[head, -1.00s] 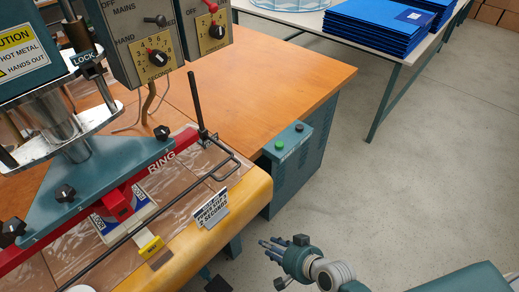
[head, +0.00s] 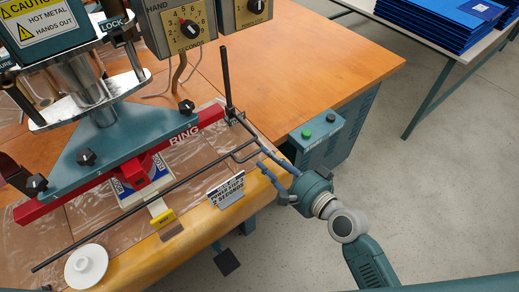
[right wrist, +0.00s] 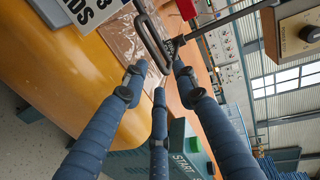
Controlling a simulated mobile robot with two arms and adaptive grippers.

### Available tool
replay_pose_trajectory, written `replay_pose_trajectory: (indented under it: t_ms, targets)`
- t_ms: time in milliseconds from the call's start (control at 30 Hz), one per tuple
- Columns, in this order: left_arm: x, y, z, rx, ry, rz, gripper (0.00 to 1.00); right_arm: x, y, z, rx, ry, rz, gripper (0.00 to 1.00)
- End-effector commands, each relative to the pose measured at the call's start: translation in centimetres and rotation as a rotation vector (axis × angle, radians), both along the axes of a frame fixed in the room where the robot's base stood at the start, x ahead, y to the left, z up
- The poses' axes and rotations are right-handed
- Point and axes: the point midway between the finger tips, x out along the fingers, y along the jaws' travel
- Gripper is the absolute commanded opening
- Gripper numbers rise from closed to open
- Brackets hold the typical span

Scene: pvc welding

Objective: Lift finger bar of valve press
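The valve press (head: 110,150) stands on the left of the head view, with a teal plate and a red bar marked RING. Its finger bar (head: 150,200) is a thin black rod along the front, low over the plastic sheet, with a looped right end. My right gripper (head: 270,172) is at that looped end. In the right wrist view, the fingers (right wrist: 158,78) are spread and the finger bar's loop (right wrist: 152,42) lies just beyond their tips. I cannot tell whether they touch it. My left gripper is not in view.
A white round part (head: 86,266) lies at the table's front left. A small sign (head: 226,190) stands on the yellow front edge near the gripper. A teal box with a green button (head: 318,138) is to the right. The orange tabletop (head: 310,75) behind is clear.

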Motion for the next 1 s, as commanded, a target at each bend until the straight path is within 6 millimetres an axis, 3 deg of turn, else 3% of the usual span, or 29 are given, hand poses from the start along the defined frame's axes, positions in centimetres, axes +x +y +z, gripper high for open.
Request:
replay_pose_trajectory:
  t_ms: [100, 300, 667, 833, 1000]
  targets:
    - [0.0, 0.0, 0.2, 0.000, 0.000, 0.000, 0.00, 1.9, 1.3, -0.4, 0.001, -0.001, 0.000, 0.29]
    - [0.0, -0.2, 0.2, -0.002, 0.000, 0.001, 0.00, 3.7, 2.7, -1.0, -0.001, 0.000, 0.000, 0.29]
    - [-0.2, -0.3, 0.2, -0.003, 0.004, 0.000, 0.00, 4.1, 3.0, -1.2, -0.004, 0.000, 0.001, 0.29]
    - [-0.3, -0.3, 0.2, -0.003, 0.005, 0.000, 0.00, 4.1, 3.0, -1.2, -0.003, 0.000, 0.000, 0.00]
    - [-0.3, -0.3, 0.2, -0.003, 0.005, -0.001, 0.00, 4.1, 3.0, -1.2, -0.002, 0.000, 0.000, 0.00]
